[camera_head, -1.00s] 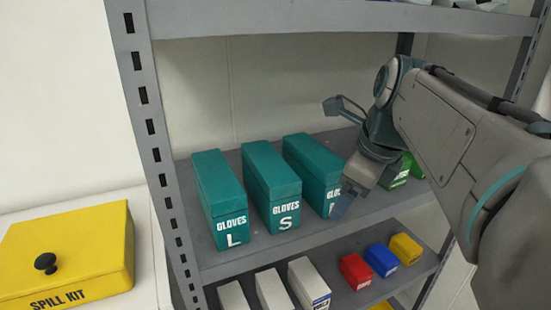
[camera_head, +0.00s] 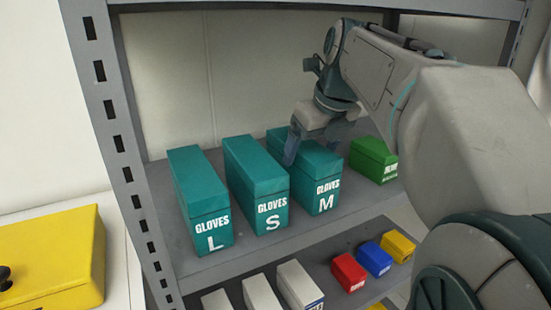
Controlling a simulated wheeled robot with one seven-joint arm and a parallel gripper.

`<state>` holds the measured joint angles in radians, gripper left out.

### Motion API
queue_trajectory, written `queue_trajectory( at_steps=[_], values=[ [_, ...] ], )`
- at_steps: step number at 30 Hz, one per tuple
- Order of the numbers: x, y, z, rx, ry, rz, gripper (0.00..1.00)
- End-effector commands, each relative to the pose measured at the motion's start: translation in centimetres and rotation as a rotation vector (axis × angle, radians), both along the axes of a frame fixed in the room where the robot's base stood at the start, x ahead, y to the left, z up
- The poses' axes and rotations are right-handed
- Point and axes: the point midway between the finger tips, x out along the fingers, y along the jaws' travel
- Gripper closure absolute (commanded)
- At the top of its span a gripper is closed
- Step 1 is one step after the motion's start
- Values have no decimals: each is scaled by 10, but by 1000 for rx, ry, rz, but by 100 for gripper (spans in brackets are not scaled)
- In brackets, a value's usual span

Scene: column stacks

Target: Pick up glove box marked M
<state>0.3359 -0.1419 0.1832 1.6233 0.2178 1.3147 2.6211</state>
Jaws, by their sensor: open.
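The glove box marked M (camera_head: 326,197) is a teal box on the middle shelf, rightmost of three teal glove boxes. Its front label shows, and part of its top is hidden behind my gripper. My gripper (camera_head: 315,150) is open and points down over the M box, with one finger at the left side of its top and the other toward the right. I cannot tell whether the fingers touch the box. The boxes marked S (camera_head: 271,214) and L (camera_head: 211,229) stand to its left.
A green box (camera_head: 373,160) stands right of the M box. The lower shelf holds white boxes (camera_head: 299,284) and small red (camera_head: 349,272), blue (camera_head: 375,259) and yellow (camera_head: 398,246) boxes. A shelf upright (camera_head: 112,130) stands at left, beside a yellow case (camera_head: 60,255).

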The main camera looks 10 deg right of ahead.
Motion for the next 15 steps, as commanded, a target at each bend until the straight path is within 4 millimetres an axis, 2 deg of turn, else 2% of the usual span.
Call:
queue_trajectory(
  at_steps=[5,10,12,15],
  values=[
    [12,3,-1,1,0,-1,16],
    [37,12,-1,1,1,-1,16],
    [40,13,-15,1,4,-2,16],
    [44,15,-25,0,2,-3,16]
  ],
)
